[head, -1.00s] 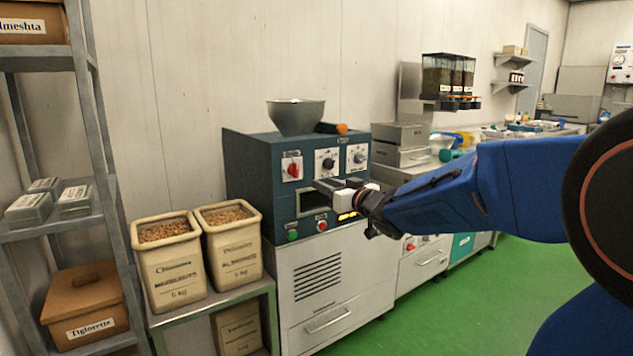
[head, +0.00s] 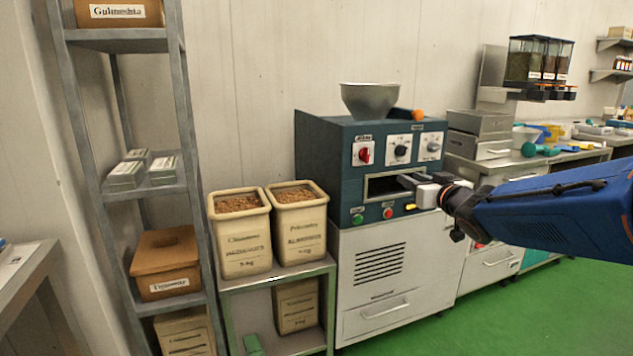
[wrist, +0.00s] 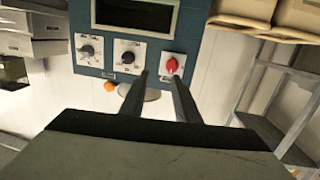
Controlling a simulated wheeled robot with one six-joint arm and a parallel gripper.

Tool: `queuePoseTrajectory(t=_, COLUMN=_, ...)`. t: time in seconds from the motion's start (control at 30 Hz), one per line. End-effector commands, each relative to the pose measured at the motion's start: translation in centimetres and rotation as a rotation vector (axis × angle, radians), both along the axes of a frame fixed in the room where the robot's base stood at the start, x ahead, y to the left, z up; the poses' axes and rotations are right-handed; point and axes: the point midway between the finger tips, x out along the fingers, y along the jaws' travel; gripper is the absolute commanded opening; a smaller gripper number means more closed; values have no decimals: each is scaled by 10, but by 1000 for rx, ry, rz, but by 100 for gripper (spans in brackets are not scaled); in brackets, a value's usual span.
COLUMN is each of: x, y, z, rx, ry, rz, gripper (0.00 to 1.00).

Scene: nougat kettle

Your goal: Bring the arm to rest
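My gripper (head: 406,181) is at the end of my blue arm, which reaches in from the right edge of the head view. It appears in front of the teal machine (head: 318,150), overlapping the right part of its dark slot; I cannot tell the exact gap. In the wrist view, the two dark fingers of my gripper (wrist: 158,78) stand apart with nothing between them. Beyond them are the machine's red knob (wrist: 172,66) and two black knobs, seen upside down.
A metal bowl (head: 369,101) sits on top of the machine. Two bins of nuts (head: 243,245) stand on a low stand to its left, beside a grey shelf rack (head: 186,110). Metal boxes (head: 480,148) and a counter are to the right. Green floor (head: 540,315) is open in front.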

Motion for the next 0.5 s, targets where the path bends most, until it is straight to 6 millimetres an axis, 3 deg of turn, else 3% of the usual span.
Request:
queuePoseTrajectory(t=0.17, x=-50, y=-26, z=-23, rx=-45, ry=143, rz=-171, gripper=29)
queuePoseTrajectory(t=0.3, x=-100, y=-41, z=-54, rx=-72, ry=296, rz=-270, gripper=29)
queuePoseTrajectory(t=0.5, x=-186, y=-43, z=-106, rx=-87, ry=549, rz=-332, gripper=29)
